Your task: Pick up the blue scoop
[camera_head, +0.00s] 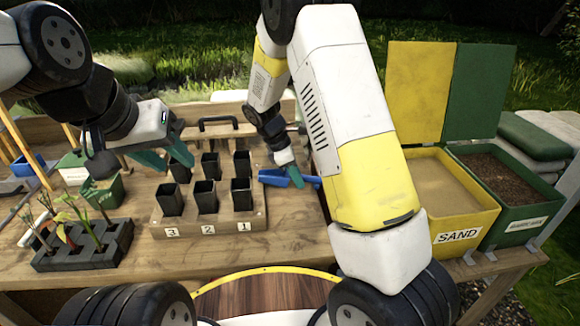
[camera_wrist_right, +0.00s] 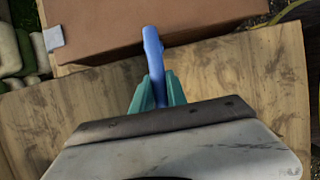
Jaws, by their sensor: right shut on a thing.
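A wooden rack (camera_head: 260,223) holds several black square tubes, labelled 3, 2, 1. A dark tray (camera_head: 58,262) with seedlings stands front left. A yellow SAND bin (camera_head: 485,222) and a green soil bin (camera_head: 545,211) stand at the right. Bare bench (camera_head: 200,268) lies in front.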

